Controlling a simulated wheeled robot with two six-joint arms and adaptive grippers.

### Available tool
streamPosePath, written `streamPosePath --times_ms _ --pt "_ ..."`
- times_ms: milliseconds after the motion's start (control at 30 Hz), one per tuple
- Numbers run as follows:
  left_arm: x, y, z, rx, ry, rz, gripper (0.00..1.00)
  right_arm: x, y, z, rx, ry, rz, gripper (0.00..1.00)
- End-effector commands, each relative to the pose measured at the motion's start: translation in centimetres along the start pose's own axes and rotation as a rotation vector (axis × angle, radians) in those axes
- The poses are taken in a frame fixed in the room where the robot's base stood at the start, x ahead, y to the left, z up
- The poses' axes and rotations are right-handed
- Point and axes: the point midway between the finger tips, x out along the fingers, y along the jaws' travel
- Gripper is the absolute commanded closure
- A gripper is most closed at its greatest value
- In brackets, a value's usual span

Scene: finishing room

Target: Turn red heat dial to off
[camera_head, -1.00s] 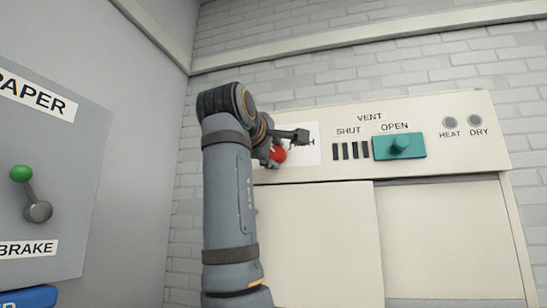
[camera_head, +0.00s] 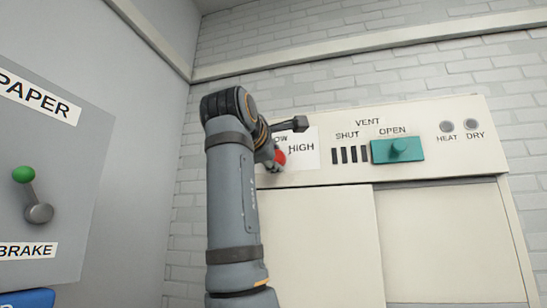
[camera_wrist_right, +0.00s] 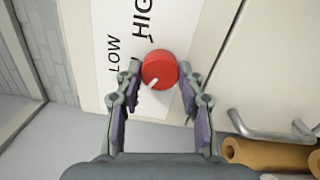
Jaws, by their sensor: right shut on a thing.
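The red heat dial (camera_wrist_right: 160,66) sits on a white label plate in the right wrist view, with a white pointer mark toward the picture's lower left. The words LOW and HIGH show beside it; no OFF word is visible. My right gripper (camera_wrist_right: 162,80) has a finger on each side of the dial and is shut on it. In the head view the dial (camera_head: 280,158) is partly hidden by my right gripper (camera_head: 284,147) and arm. My left gripper is not in view.
A teal vent slider (camera_head: 398,149) and the HEAT and DRY lamps (camera_head: 446,126) are to the right on the cream panel. A green-knobbed brake lever (camera_head: 31,195) stands at left. A metal handle (camera_wrist_right: 272,134) and tan rolls (camera_wrist_right: 268,154) show at the wrist view's lower right.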

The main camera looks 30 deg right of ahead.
Motion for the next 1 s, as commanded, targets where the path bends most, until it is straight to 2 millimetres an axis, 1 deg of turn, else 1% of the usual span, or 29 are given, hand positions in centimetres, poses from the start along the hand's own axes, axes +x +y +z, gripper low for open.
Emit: streamPosePath --times_ms 167,200,333,367,633,733,767,867,1000 --pt "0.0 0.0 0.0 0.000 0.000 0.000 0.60 0.0 -0.1 -0.1 -0.002 0.000 -0.002 0.93" --pt "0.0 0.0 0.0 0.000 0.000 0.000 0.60 0.0 -0.1 -0.1 -0.002 0.000 -0.002 0.57" --pt "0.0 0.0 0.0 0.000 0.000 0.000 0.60 0.0 -0.1 -0.1 -0.002 0.000 -0.001 0.40" --pt "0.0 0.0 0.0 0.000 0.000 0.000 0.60 0.0 -0.1 0.0 -0.001 0.000 -0.001 0.39" --pt "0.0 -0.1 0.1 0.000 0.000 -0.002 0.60 0.0 0.0 0.0 0.000 0.000 -0.001 0.39" --pt "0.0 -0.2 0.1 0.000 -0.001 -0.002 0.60 -0.8 0.0 -0.1 0.000 0.001 0.001 0.39" --pt "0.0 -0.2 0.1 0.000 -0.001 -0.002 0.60 -1.2 0.0 -0.1 0.000 0.001 0.002 0.39" --pt "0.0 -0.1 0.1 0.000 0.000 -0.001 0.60 -3.4 0.0 -0.1 0.001 0.004 0.003 0.39" --pt "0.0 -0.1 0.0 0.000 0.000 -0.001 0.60 -7.0 0.0 -0.2 0.000 0.004 0.002 0.39"
